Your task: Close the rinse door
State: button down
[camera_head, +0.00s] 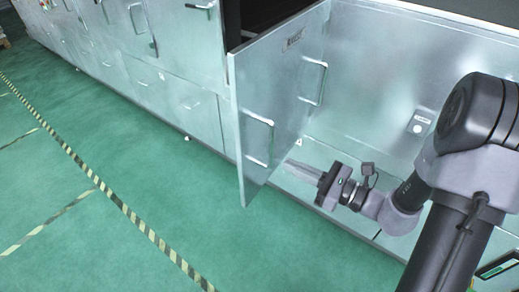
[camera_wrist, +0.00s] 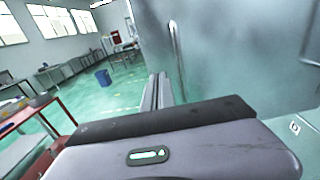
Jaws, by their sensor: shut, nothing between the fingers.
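The rinse door (camera_head: 275,90) is a silvery metal panel, standing open and swung out from the machine front, with a small label near its top. Its bar handle (camera_head: 258,138) is on the face towards my gripper. My gripper (camera_head: 289,166) is shut and empty, low on the right of the door, with its fingers pointing at the door's lower part. Whether the fingertips touch it I cannot tell. In the wrist view the shut fingers (camera_wrist: 158,88) point forward, with the grey door panel (camera_wrist: 235,60) filling the right side and a handle (camera_wrist: 177,58) just beyond them.
A dark opening (camera_head: 262,16) shows behind the door's top. The metal machine front (camera_head: 185,100) runs to the left. Green floor with a striped line (camera_head: 125,208) lies clear in front. A red table (camera_wrist: 35,125) and a blue bin (camera_wrist: 103,77) stand farther off.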

aim_at(249, 146)
jog(key=b+x, duration=0.1)
jog(key=x, duration=0.9)
jog(key=shift+a, duration=0.15)
